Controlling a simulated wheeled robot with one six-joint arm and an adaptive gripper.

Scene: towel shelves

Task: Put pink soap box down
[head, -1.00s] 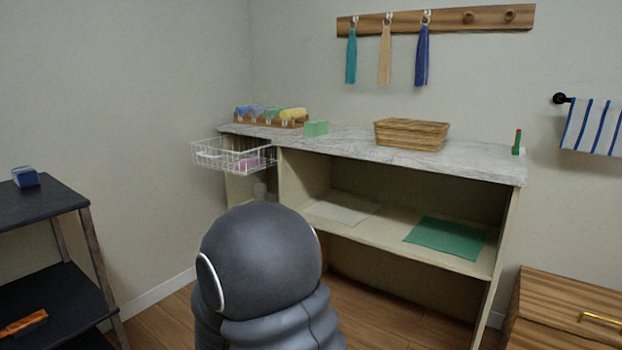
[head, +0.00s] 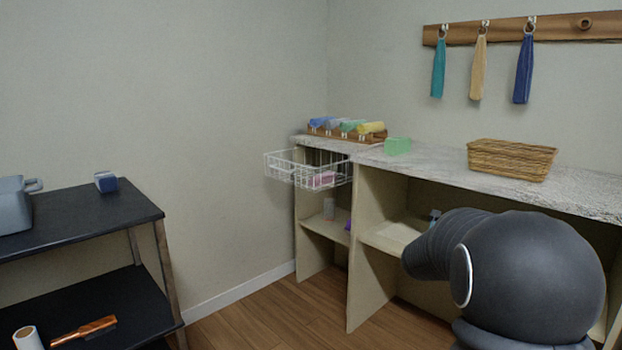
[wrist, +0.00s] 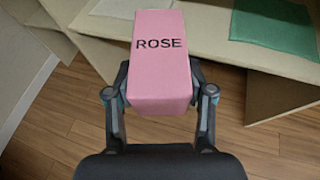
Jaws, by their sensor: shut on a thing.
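A pink soap box (wrist: 160,75) with the word ROSE on its face is in the wrist view. My gripper (wrist: 160,92) is shut on it, with one finger against each side. The box is held over the wooden floor, with shelf boards beyond it.
A white wire basket (head: 283,170) with a pink item (head: 323,179) hangs at the counter's left end. A black shelf unit (head: 85,217) is at left.

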